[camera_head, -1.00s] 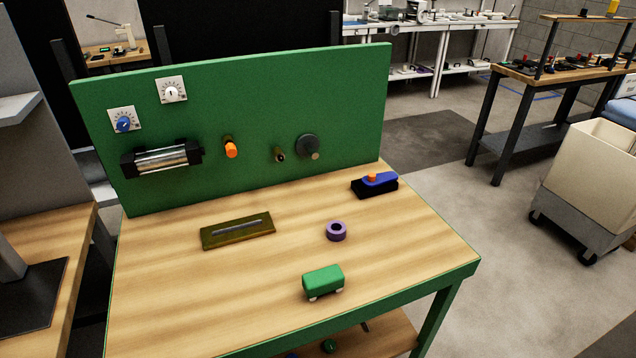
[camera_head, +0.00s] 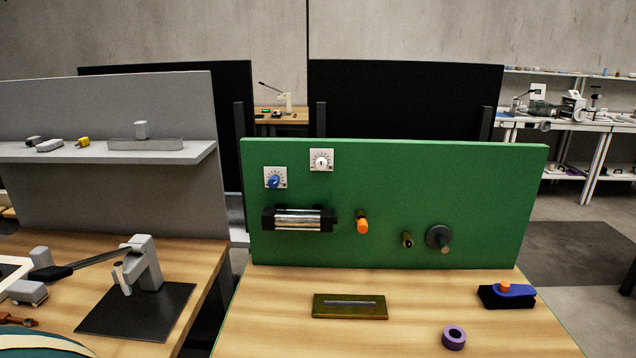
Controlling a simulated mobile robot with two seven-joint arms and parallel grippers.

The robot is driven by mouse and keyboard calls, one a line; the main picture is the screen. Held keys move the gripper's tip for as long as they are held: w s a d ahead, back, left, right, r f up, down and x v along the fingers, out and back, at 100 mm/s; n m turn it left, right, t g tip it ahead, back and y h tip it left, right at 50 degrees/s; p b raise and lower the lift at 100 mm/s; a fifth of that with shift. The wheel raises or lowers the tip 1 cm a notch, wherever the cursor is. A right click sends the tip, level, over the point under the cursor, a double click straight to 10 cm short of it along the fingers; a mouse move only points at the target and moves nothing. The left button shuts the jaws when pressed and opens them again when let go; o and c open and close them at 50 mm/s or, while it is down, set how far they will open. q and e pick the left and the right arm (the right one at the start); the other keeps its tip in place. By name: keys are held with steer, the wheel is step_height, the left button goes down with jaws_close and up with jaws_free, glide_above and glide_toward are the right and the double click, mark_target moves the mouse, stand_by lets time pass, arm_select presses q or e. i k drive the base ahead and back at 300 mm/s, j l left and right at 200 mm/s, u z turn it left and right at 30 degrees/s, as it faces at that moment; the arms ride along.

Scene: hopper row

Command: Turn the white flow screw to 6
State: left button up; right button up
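The white flow screw (camera_head: 321,160) is a small round white knob on a pale square dial plate, near the top edge of the green upright panel (camera_head: 480,200). Its scale marks are too small to read. A blue knob (camera_head: 273,181) on a similar plate sits lower and to its left. Neither of my grippers is in view, and nothing covers the white screw.
The panel also carries a metal cylinder (camera_head: 299,219), an orange-tipped knob (camera_head: 362,224) and a dark crank disc (camera_head: 438,238). On the wooden bench lie an olive plate (camera_head: 350,306), a purple ring (camera_head: 454,337) and a blue-and-black block (camera_head: 507,295). A lever press (camera_head: 140,265) stands left.

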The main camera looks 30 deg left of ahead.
mark_target(321, 164)
steer(key=u, duration=1)
steer(key=k+j, duration=0.1)
steer(key=k, duration=0.15)
